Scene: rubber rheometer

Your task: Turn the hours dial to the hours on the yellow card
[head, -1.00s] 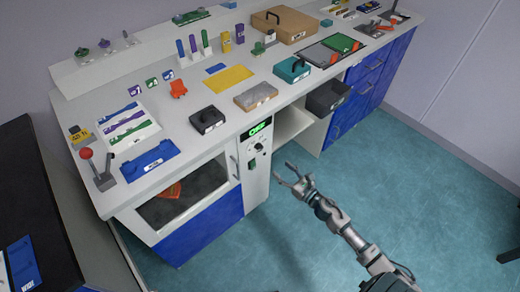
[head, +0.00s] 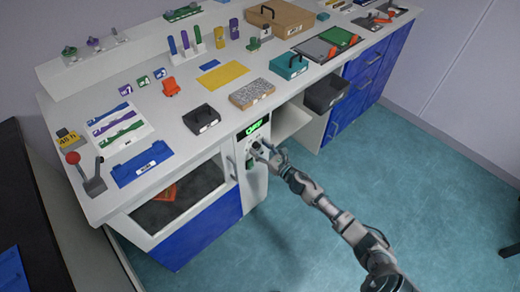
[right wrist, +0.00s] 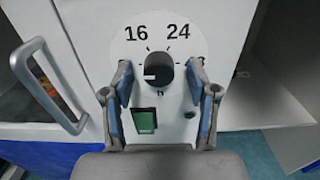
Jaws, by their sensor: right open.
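The hours dial is a black round knob (right wrist: 165,72) on a white panel, with a white mark on its left side. In the right wrist view, 16 and 24 show above it; other numerals are covered by my fingers. My right gripper (right wrist: 160,92) is open, one finger on each side of the knob, with gaps showing. In the head view, my right gripper (head: 266,153) is at the cabinet's front panel and partly hides the dial. The small yellow card (head: 68,137) stands at the bench's left end; it seems to read 48 h. My left gripper is out of view.
A green-lit display (head: 257,125) is above the dial. A green switch (right wrist: 146,121) sits below left of the knob. A door handle (right wrist: 45,85) stands out at the left. An open shelf space (head: 290,122) is on the right.

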